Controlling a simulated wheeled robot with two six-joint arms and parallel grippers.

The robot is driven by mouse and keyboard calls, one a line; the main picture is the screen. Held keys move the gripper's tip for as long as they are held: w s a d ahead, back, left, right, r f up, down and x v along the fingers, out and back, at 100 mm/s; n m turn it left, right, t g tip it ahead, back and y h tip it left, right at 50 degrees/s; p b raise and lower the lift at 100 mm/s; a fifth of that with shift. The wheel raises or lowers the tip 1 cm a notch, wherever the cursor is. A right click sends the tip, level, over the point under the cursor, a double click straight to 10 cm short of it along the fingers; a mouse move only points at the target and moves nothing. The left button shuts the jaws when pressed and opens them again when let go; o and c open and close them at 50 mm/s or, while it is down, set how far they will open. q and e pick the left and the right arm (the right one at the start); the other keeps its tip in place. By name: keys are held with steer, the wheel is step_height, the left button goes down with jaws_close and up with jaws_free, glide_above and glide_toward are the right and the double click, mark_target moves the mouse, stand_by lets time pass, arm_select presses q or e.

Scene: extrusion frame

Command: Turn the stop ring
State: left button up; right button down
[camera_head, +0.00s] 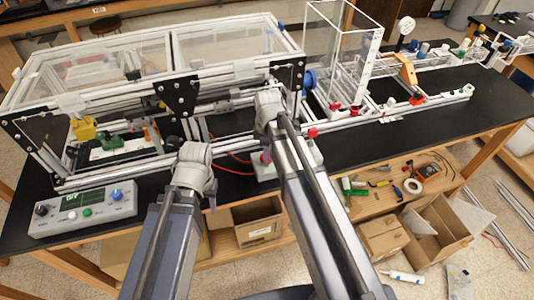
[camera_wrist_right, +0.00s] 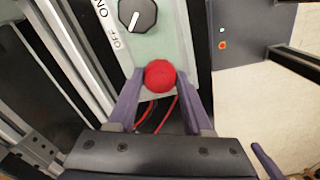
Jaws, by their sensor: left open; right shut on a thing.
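The red round stop knob (camera_wrist_right: 160,76) sits at the near end of a pale green control box (camera_wrist_right: 163,42) in the right wrist view. My right gripper (camera_wrist_right: 160,82) is shut on it, with one purple finger on each side. In the head view my right gripper (camera_head: 266,157) is at the pale box (camera_head: 287,168) on the black bench, and its arm largely hides the knob. My left gripper (camera_head: 211,196) is open and empty in front of the bench edge. Its wrist hides most of it. I see no separate ring around the knob.
A black rotary knob (camera_wrist_right: 137,14) marked ON and OFF is on the same box. Red cables (camera_wrist_right: 158,114) run beside it. The aluminium frame enclosure (camera_head: 150,85) stands behind, and a grey control panel (camera_head: 83,208) stands at left. The bench front (camera_head: 430,135) is bare at right.

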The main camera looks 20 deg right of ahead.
steer(key=m, duration=0.4)
steer(key=shift+s+m, duration=0.1)
steer(key=shift+m, duration=2.3)
steer(key=shift+c, duration=1.5)
jaws_free()
steer(key=shift+r, duration=0.15)
step_height(320, 180, up, 8)
steer(key=p, duration=0.8)
steer(key=shift+f, duration=0.2)
